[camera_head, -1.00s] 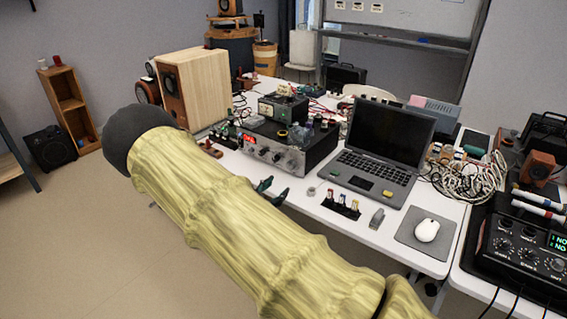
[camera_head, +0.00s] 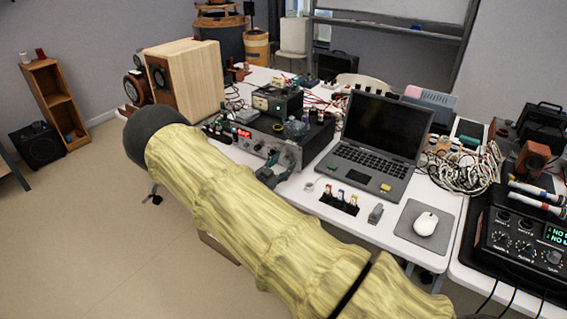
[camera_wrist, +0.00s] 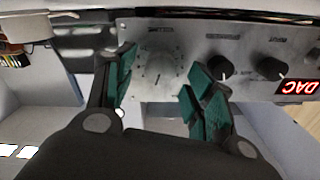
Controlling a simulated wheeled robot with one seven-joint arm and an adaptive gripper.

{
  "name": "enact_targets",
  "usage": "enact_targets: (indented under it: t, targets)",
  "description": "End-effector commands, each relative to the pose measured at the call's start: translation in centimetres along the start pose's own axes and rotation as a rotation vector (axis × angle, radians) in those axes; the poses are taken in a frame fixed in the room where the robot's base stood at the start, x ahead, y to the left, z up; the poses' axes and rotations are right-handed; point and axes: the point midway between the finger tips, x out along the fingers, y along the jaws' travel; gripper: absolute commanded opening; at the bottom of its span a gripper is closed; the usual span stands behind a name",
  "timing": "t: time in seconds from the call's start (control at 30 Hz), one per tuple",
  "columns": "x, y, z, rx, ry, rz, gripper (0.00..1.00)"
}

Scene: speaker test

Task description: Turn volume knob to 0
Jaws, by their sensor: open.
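The silver amplifier (camera_head: 322,140) stands on the white table, with a red display at the left of its front panel. In the wrist view the panel (camera_wrist: 140,35) appears upside down. A large silver round knob with marks around it (camera_wrist: 161,72) shows between my fingers, apart from both pads as far as I can see. Two black knobs, one nearer (camera_wrist: 221,67) and one farther right (camera_wrist: 268,68), sit beside it. I cannot read the small labels. My gripper (camera_wrist: 162,84) is open, its teal pads on either side of the silver knob. In the head view my gripper (camera_head: 278,164) is in front of the panel's right part.
A laptop (camera_head: 375,145) stands right of the amplifier. A mouse (camera_head: 426,222) lies on a grey mat. A wooden speaker (camera_head: 185,80) stands to the left. A small clear object (camera_head: 295,129) sits on the amplifier. A black mixer (camera_head: 520,245) is at far right.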

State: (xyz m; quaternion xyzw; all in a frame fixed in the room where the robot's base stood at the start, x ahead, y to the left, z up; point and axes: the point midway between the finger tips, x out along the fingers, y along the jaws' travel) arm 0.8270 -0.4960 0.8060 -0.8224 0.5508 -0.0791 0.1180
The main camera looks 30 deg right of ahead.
Motion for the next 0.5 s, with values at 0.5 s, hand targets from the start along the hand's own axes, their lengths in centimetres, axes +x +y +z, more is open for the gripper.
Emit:
enact_targets:
  t: [0.5]
  targets:
    - [1.26, -0.16, 0.06, 0.000, -0.001, -0.002, 0.52]
